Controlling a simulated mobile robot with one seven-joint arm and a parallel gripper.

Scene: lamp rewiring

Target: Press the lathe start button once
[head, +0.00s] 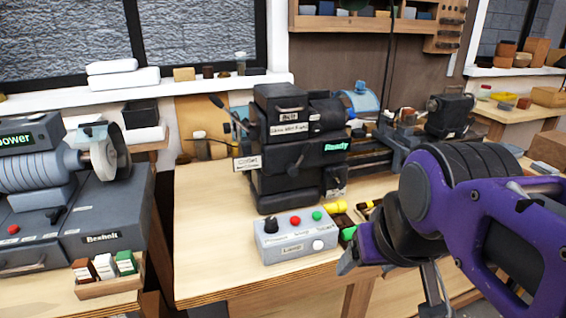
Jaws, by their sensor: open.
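The lathe (290,150) stands on the middle bench, with a dark headstock and a green "Ready" sign on it. A grey control box (296,245) sits at the bench's front edge. Its top carries a black knob (270,225), a red button (294,220) and a green button (317,215). A white button (318,245) is on its front. The small labels are too blurred to tell which one says start.
Yellow and green-handled tools (349,233) lie just right of the box. A grinder (75,165) and a tray of small boxes (108,285) stand on the left bench. Bare wood (205,250) is free left of the control box.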

